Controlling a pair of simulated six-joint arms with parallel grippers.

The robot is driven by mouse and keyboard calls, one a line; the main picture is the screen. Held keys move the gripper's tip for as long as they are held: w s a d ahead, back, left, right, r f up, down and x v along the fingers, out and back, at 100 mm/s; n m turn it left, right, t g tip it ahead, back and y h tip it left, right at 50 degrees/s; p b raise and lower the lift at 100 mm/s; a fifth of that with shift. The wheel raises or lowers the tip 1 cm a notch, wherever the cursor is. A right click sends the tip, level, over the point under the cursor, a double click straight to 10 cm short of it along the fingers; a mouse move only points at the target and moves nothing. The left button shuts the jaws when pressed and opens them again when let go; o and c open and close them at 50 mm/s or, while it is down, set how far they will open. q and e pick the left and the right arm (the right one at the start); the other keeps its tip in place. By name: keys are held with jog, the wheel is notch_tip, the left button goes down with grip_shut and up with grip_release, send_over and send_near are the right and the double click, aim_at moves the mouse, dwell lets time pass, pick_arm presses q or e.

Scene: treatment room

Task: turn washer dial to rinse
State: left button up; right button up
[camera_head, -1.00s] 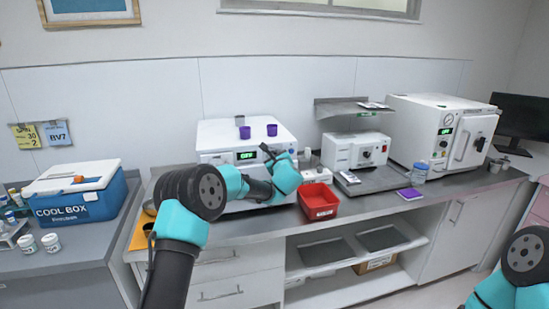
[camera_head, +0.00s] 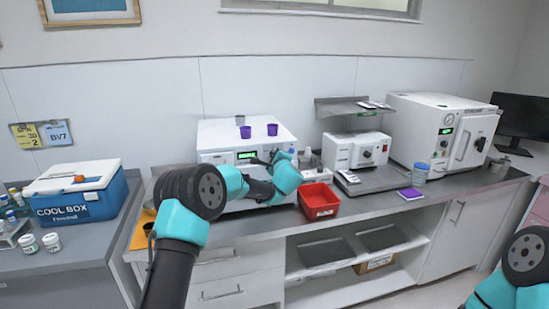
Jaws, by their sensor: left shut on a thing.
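The white washer (camera_head: 220,133) stands on the counter, with a small green-lit display (camera_head: 247,155) on its front. The display text is too small to read for sure. My left gripper (camera_head: 270,158) is at the washer's front, just right of the display, shut on the dial. The gripper hides the dial, so its pointer and any marks around it cannot be seen. My right arm shows only at the lower right edge; its gripper is out of view.
Purple cups (camera_head: 272,129) stand on the washer. A red bin (camera_head: 319,201) sits close to the right of my left gripper. A white device (camera_head: 352,150) and a steriliser (camera_head: 425,125) stand farther right. A blue cool box (camera_head: 85,205) is at the left.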

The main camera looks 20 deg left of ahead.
pick_arm(q)
jog(key=o, duration=0.8)
jog(key=shift+o, duration=0.6)
jog(key=shift+f, duration=0.1)
